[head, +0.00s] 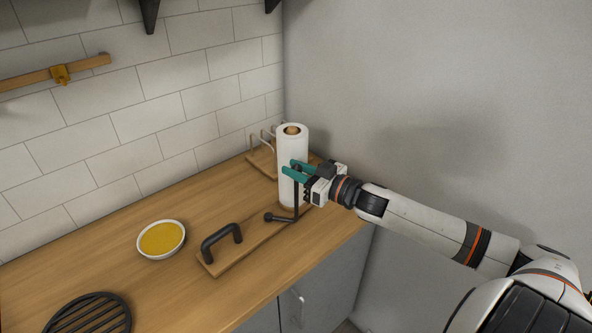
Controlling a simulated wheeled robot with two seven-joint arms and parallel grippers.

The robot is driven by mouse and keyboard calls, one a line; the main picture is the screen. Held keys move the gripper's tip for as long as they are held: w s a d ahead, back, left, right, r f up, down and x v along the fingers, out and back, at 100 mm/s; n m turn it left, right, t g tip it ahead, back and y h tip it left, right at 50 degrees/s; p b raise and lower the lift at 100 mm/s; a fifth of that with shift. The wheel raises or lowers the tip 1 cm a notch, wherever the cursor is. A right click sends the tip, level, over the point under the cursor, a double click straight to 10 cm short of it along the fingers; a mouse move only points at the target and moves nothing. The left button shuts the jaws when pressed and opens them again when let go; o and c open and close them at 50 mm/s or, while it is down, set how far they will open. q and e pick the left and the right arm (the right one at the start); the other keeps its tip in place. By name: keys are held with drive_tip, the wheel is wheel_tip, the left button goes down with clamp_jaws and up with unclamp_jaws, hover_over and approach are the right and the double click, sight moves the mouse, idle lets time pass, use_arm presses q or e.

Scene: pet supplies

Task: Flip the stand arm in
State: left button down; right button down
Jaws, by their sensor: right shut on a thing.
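A white paper towel roll (291,140) stands upright on a wooden base board (240,252) near the counter's right end. The black stand arm (297,203) rises beside the front of the roll, and its lower end bends left to a round black knob (268,217) above the board. My right gripper (290,171), with teal fingers, is at the upper part of this arm in front of the roll and is shut on it. The fingers partly hide the arm's top and the roll's middle. My left gripper is not in view.
A black handle (221,237) stands on the board's near end. A white bowl with yellow contents (161,239) is to the left, and a round black grate (92,315) lies at the lower left. A wire rack (262,140) is behind the roll. A grey wall (430,90) closes the right side.

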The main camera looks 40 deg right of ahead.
idle(0.4)
drive_tip(key=c, duration=1.2)
unclamp_jaws()
drive_tip(key=shift+c, duration=0.2)
drive_tip(key=v, duration=1.2)
